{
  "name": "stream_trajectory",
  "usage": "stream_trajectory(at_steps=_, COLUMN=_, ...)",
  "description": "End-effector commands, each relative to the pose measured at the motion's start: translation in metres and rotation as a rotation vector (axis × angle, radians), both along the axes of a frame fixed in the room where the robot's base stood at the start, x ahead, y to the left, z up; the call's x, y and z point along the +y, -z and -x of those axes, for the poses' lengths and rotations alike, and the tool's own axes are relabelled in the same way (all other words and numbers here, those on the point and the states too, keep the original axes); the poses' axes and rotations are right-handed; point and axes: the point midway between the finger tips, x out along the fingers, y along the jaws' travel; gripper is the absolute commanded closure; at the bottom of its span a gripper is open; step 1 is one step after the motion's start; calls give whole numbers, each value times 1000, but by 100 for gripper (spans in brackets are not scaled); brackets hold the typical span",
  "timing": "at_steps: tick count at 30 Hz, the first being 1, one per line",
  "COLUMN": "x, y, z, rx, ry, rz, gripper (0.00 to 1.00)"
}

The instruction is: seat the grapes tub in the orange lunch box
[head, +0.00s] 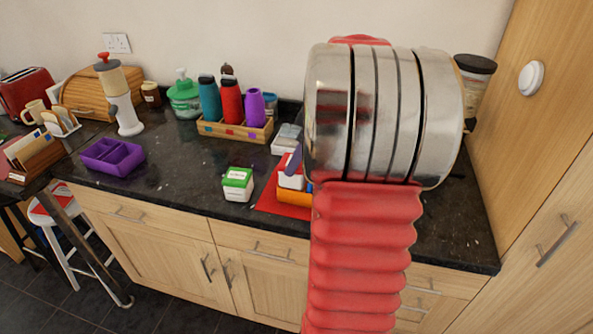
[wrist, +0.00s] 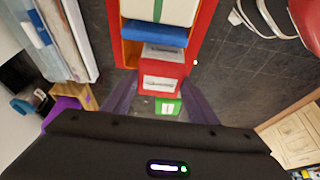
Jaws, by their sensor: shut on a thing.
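The orange lunch box (head: 294,196) stands on a red mat, mostly hidden behind my arm in the head view. Its orange wall (wrist: 131,54) shows in the wrist view. My gripper (wrist: 160,100) is shut on a red-lidded tub (wrist: 161,82) with white labels too blurred to read; I cannot tell if it is the grapes tub. In the head view the held tub's white side (head: 290,181) shows at the box's left end. I cannot tell whether it is inside or just above. A blue piece (wrist: 155,33) and a white piece (wrist: 160,9) occupy the box beyond it.
A green-lidded white tub (head: 237,184) stands on the counter left of the red mat (head: 270,200). A purple lunch box (head: 112,157) is farther left. A wooden bottle rack (head: 235,131) and a grey container (head: 287,139) stand behind. Dark counter between the purple box and green-lidded tub is clear.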

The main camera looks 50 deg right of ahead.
Motion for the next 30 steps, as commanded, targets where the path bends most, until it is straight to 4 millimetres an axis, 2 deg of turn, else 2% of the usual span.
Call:
stream_trajectory(at_steps=5, x=0, y=9, z=0, rx=2, ry=-1, rz=-1, gripper=85)
stream_trajectory(at_steps=13, x=1, y=42, z=0, rx=1, ry=-1, rz=-2, gripper=85)
stream_trajectory(at_steps=25, x=0, y=46, z=0, rx=0, ry=1, rz=0, gripper=85)
stream_trajectory(at_steps=26, x=0, y=46, z=0, rx=0, ry=1, rz=0, gripper=46)
stream_trajectory(at_steps=30, x=0, y=46, z=1, rx=0, ry=1, rz=0, gripper=36)
